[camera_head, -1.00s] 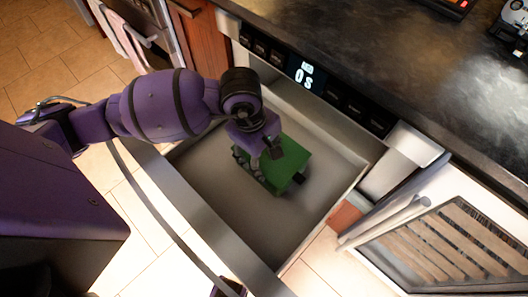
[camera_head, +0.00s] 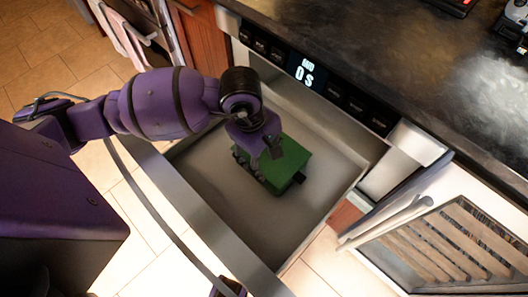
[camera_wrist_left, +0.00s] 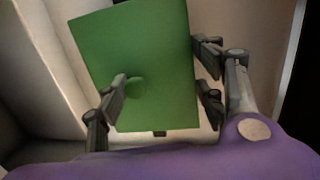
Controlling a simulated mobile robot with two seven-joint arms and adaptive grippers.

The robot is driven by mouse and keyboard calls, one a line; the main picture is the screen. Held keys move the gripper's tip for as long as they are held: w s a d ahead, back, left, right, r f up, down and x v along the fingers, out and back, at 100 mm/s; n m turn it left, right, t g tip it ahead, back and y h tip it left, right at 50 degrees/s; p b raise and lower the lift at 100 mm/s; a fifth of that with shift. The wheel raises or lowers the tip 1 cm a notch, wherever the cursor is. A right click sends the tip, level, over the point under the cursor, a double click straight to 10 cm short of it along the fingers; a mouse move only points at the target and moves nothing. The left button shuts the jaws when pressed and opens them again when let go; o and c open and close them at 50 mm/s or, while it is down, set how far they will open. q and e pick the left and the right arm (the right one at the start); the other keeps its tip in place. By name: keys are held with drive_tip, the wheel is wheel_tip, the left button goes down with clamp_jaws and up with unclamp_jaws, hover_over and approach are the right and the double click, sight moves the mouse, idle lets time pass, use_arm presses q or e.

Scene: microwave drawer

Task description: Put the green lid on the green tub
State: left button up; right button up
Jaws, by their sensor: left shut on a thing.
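The green lid (camera_head: 288,160) shows as a flat green rectangle over the drawer floor; it fills much of the left wrist view (camera_wrist_left: 150,45), with a small round green knob on it. My left gripper (camera_head: 261,160) is over the lid's left part, shut on it. In the left wrist view its fingers (camera_wrist_left: 160,88) lie on either side, one over the green face near the knob and the other at the right edge. Small black parts stick out past the green edges. I cannot clearly tell the green tub apart from the lid; the gap between them is hidden.
The open microwave drawer (camera_head: 215,200) has metal walls around the green things, with bare floor in front and to the right. The control panel (camera_head: 318,82) and dark counter (camera_head: 400,50) are behind. A wooden rack (camera_head: 440,240) is at the right.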

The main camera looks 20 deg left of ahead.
use_arm(q)
drive_tip(key=o, duration=1.2)
drive_tip(key=shift+o, duration=0.2)
drive_tip(key=o, duration=0.4)
drive_tip(key=shift+r, duration=0.1)
use_arm(e)
drive_tip(key=shift+r, duration=0.1)
use_arm(q)
drive_tip(key=shift+r+p, duration=2.15)
drive_tip(key=shift+r, duration=1.25)
use_arm(e)
drive_tip(key=shift+t, duration=0.3)
drive_tip(key=shift+w+r, duration=0.25)
drive_tip(key=shift+r, duration=0.45)
drive_tip(key=shift+w+r, duration=0.3)
drive_tip(key=shift+r, duration=0.4)
drive_tip(key=shift+w+r, duration=0.25)
drive_tip(key=shift+r, duration=0.45)
use_arm(q)
drive_tip(key=shift+r, duration=0.1)
